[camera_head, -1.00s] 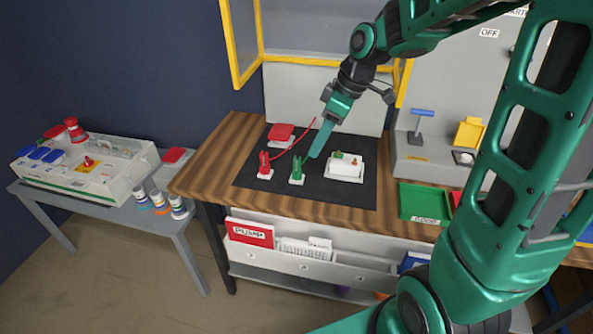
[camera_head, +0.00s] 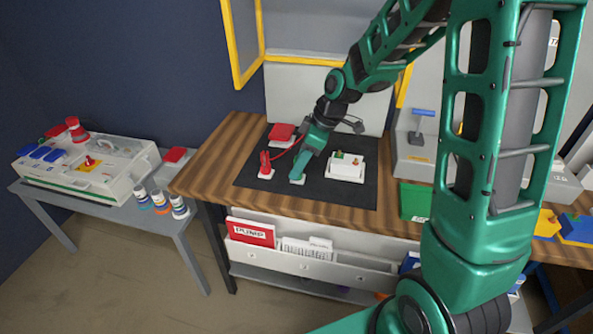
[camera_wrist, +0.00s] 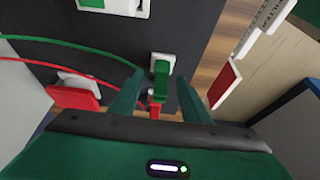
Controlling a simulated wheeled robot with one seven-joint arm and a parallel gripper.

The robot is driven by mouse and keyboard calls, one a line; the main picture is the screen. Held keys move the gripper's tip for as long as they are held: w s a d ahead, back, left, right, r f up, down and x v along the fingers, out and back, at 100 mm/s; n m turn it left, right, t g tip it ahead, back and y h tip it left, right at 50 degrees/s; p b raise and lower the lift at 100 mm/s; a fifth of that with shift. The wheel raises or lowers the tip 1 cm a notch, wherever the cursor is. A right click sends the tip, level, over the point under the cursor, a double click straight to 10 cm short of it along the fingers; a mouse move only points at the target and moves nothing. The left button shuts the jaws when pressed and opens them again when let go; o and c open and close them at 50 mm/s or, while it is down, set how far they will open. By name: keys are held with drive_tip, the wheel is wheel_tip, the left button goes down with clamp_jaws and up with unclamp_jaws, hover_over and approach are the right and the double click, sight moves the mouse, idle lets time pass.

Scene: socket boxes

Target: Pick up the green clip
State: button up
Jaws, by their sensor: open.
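The green clip (camera_wrist: 161,72) stands on a small white base (camera_wrist: 168,58) on the black mat (camera_head: 330,191). In the wrist view it lies between the tips of my open gripper (camera_wrist: 159,80), with a gap on each side. In the head view my gripper (camera_head: 299,172) points down at the white base and mostly covers the green clip. I cannot tell how far the fingers reach down past the clip. A green cable shows in the wrist view to the left.
A red clip (camera_head: 265,164) stands close to the left in the head view, with a red cable. A white socket box (camera_head: 345,171) is to the right, and a red box (camera_head: 281,132) is behind. The mat's front is clear.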

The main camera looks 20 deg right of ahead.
sight(296, 156)
drive_tip(key=shift+w+a+f, duration=0.15)
drive_tip(key=shift+a+f, duration=0.1)
drive_tip(key=shift+f, duration=0.35)
clamp_jaws()
drive_tip(key=shift+r, duration=0.15)
drive_tip(key=shift+r, duration=0.65)
wheel_tip(296, 156, up, 3)
drive_tip(key=shift+f, duration=0.1)
drive_tip(key=s+a+r, duration=0.5)
drive_tip(key=a+r, duration=0.1)
drive_tip(key=a, duration=0.4)
drive_tip(key=shift+a+r, duration=0.25)
drive_tip(key=shift+r, duration=0.1)
